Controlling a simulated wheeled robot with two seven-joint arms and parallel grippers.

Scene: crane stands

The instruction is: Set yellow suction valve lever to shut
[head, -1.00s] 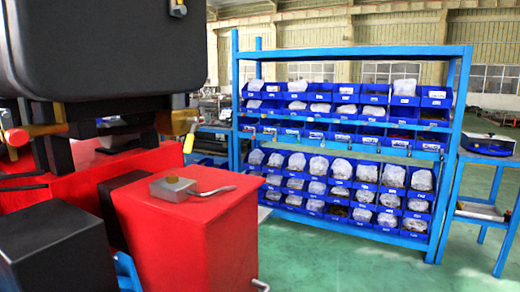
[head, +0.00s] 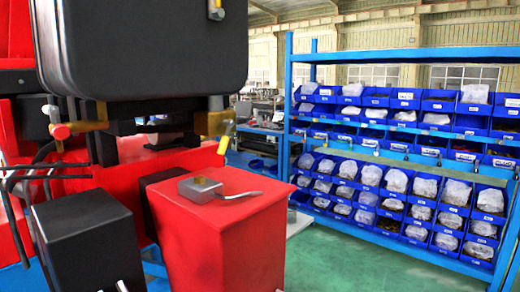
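A brass valve (head: 214,123) sits under the right end of the big black tank (head: 145,50). A small yellow lever (head: 223,145) hangs down from it, tilted slightly. I take it for the suction valve lever; no label is readable. A second brass valve (head: 92,116) with an orange-red lever tip (head: 61,132) is further left under the tank. Neither of my grippers is in view, and nothing touches the yellow lever.
A red box (head: 225,235) in front carries a grey block with a metal handle (head: 205,188). A black box (head: 88,243) and black hoses (head: 30,180) are at left. A blue rack (head: 400,55) of bins stands at right behind clear green floor (head: 345,265).

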